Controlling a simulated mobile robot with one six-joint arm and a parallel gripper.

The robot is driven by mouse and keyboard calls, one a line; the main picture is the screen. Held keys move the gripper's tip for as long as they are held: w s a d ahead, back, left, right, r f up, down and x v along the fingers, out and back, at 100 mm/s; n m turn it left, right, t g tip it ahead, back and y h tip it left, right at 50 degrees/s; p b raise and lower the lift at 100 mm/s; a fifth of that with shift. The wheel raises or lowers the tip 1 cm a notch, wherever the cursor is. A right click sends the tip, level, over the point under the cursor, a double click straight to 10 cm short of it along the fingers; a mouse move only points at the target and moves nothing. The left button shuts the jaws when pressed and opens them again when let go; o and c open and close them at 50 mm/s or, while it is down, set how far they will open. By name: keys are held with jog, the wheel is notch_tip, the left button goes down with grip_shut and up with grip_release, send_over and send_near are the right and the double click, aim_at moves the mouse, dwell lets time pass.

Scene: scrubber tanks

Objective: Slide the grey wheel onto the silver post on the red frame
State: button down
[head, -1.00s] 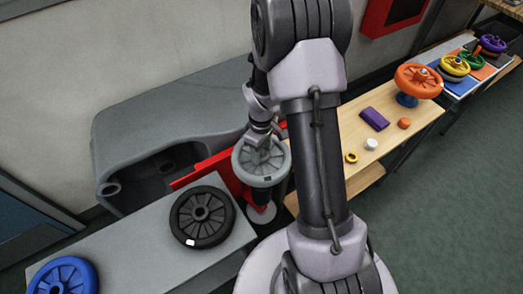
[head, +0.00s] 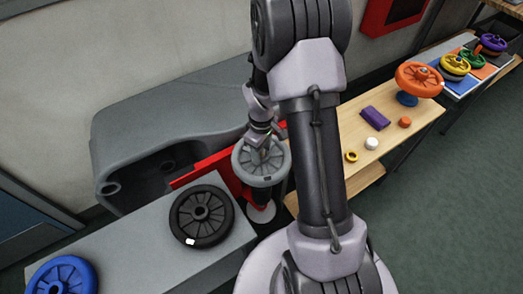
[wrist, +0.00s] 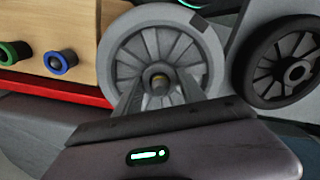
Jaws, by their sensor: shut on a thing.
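The grey wheel (head: 246,174) is in my gripper (head: 262,150), near the red frame (head: 205,168) in the head view. In the wrist view the wheel (wrist: 125,55) faces me, spokes and hub visible. My gripper's fingers (wrist: 160,88) are shut on the wheel around its hub. A small brassy round piece shows at the hub centre; I cannot tell whether it is a post end. The red frame also shows as a red strip (wrist: 55,90) in the wrist view. The silver post is not clearly visible; the wheel and gripper cover that area in the head view.
A black wheel (head: 202,216) and a blue wheel (head: 62,277) lie on the grey bench (head: 135,235). A wooden bench (head: 395,138) at right holds an orange wheel (head: 418,80), a purple block (head: 375,117) and small caps. A dark grey tank (head: 160,110) stands behind the frame.

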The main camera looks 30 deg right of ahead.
jog(key=c, duration=0.6)
grip_release()
jog(key=shift+r, duration=0.15)
jog(key=shift+r+p, duration=4.1)
jog(key=shift+r, duration=0.9)
jog(key=shift+f, duration=0.1)
